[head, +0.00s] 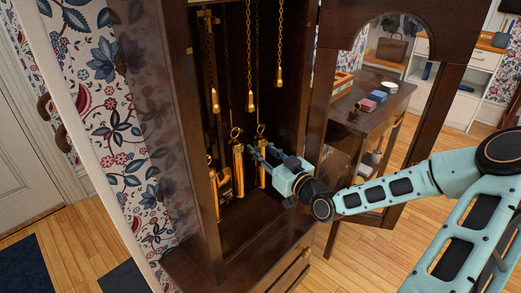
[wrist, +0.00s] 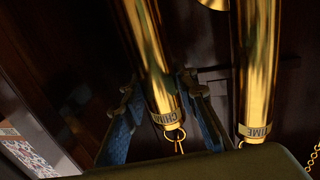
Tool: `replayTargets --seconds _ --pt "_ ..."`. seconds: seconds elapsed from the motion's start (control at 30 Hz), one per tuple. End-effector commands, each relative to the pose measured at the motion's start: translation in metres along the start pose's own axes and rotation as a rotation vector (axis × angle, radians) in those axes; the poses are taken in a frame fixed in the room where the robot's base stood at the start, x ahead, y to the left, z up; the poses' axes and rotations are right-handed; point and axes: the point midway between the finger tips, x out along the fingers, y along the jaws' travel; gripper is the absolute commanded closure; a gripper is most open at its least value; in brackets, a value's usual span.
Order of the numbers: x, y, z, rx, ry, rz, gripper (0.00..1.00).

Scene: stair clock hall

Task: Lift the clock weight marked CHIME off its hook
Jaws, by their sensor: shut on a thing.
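The brass clock weight marked CHIME (wrist: 152,62) is a shiny cylinder with a label band and a ring at its end. My gripper (wrist: 160,108) has one finger on each side of it near the label and is shut on it. A thin hook shows at its ring (wrist: 175,134); I cannot tell whether the hook bears load. In the head view the CHIME weight (head: 261,176) hangs upright inside the clock case, right of another weight, with my gripper (head: 259,151) across its upper part. A weight marked TIME (wrist: 257,70) is beside it, apart from my fingers.
The dark wooden clock case (head: 203,150) stands close around the weights, its glazed door (head: 430,95) open at right. Chains with small brass ends (head: 250,100) hang above my gripper. The TIME weight (head: 238,162) is just left. The case floor (head: 245,222) is partly bare.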

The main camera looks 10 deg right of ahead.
Motion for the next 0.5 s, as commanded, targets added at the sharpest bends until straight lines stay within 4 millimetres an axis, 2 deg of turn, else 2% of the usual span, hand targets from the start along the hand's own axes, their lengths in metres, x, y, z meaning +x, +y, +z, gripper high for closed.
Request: replayTargets --seconds 0.5 --pt "-0.0001 -0.0004 -0.0087 -0.001 0.000 -0.001 1.00"
